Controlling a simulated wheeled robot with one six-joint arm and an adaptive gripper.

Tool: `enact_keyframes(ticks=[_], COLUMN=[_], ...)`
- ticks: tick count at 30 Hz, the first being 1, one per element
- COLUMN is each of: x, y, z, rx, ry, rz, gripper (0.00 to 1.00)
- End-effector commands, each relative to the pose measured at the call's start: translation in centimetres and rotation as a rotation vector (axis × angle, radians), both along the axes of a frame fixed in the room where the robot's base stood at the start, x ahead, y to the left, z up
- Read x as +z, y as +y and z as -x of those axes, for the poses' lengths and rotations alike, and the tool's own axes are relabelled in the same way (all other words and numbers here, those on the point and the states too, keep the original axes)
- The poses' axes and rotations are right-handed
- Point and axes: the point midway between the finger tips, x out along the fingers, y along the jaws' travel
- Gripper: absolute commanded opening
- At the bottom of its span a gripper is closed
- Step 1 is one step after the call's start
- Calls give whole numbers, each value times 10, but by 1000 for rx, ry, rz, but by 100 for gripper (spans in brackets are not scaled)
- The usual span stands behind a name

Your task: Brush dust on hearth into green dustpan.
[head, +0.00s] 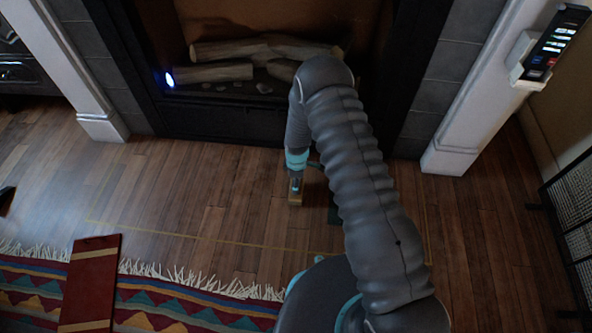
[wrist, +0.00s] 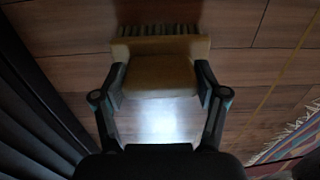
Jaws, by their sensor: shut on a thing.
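My gripper (head: 296,181) points down at the wooden floor in front of the fireplace. It is shut on a tan, block-like brush (head: 295,198). In the wrist view the brush (wrist: 160,74) sits between my two fingers, with a row of dark bristles (wrist: 158,30) along its far edge. The brush is low over the floorboards; I cannot tell whether the bristles touch them. My arm covers part of the floor to the right of the brush.
The dark fireplace (head: 225,122) with logs (head: 262,48) stands behind the brush. A striped fringed rug (head: 190,305) and a dark red board (head: 91,280) lie at the front left. A black mesh panel (head: 575,215) stands at right. Floor left of the brush is clear.

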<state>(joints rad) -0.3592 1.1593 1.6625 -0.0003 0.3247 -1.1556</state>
Motion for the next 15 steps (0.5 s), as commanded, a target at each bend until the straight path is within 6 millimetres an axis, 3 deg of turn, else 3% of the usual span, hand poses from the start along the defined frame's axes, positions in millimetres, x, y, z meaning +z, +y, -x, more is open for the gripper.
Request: enact_keyframes(ticks=[1,15], x=[20,59], y=[0,-1], z=[-3,-3], rx=[-1,-3], ry=[-8,-5], rz=[-3,-2], gripper=[40,40])
